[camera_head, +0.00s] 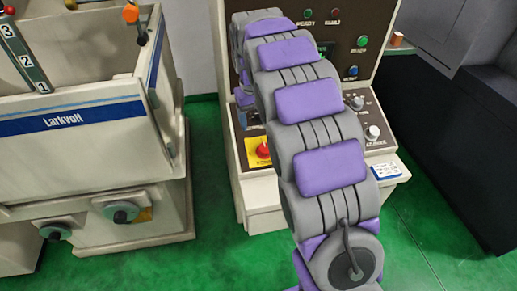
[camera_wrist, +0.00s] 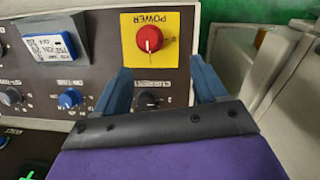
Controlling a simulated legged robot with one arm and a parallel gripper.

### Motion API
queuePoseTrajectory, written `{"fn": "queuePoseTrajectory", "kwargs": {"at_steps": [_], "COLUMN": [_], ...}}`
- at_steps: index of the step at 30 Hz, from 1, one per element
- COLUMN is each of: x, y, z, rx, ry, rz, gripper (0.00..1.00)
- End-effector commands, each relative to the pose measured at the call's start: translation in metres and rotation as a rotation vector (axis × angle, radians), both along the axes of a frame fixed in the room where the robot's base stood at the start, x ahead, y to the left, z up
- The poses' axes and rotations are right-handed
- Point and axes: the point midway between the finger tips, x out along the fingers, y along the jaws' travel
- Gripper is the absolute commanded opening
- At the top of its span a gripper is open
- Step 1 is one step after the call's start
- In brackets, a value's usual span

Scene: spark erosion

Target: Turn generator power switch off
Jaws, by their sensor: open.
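The generator power switch (camera_wrist: 149,38) is a round red knob on a yellow plate (camera_wrist: 170,21) lettered POWER, upside down in the wrist view. A pale mark on the knob points down in that view. The knob also shows in the head view (camera_head: 265,149), just left of my arm, on the generator's sloping panel. My gripper (camera_wrist: 166,78) is open, its two blue fingers apart below the knob in the wrist view. Nothing is between the fingertips, and they look clear of the knob.
A black knob (camera_wrist: 147,99) shows between the fingers, with a blue knob (camera_wrist: 70,98) to its left. A white labelled box (camera_wrist: 52,46) is left of the switch. A cream Larkvolt machine (camera_head: 75,120) stands left in the head view. Green floor (camera_head: 213,190) lies between the machines.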

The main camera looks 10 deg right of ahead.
Motion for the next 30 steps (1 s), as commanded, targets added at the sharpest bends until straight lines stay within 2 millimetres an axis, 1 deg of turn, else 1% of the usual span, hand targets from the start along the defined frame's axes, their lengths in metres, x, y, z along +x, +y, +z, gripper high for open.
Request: {"fn": "queuePoseTrajectory", "kwargs": {"at_steps": [1,6,8,12,15,18,21,25,30], "x": [-0.001,-0.001,0.000,0.000,-0.001,0.000,0.001,0.001,0.001], "y": [-0.005,-0.016,-0.016,-0.009,-0.004,-0.002,-0.006,-0.012,-0.017], "z": [-0.012,-0.046,-0.057,-0.085,-0.102,-0.114,-0.122,-0.128,-0.128], "rx": [0.003,0.011,0.010,0.002,-0.004,-0.006,-0.003,0.004,0.008], "ry": [0.001,0.001,0.001,0.002,0.004,0.001,-0.002,-0.001,-0.001], "rz": [-0.003,-0.004,-0.004,-0.003,-0.002,-0.002,-0.002,-0.003,-0.004], "gripper": [0.71,0.71,0.71,0.71,0.71,0.71,0.71,0.71,0.71]}}
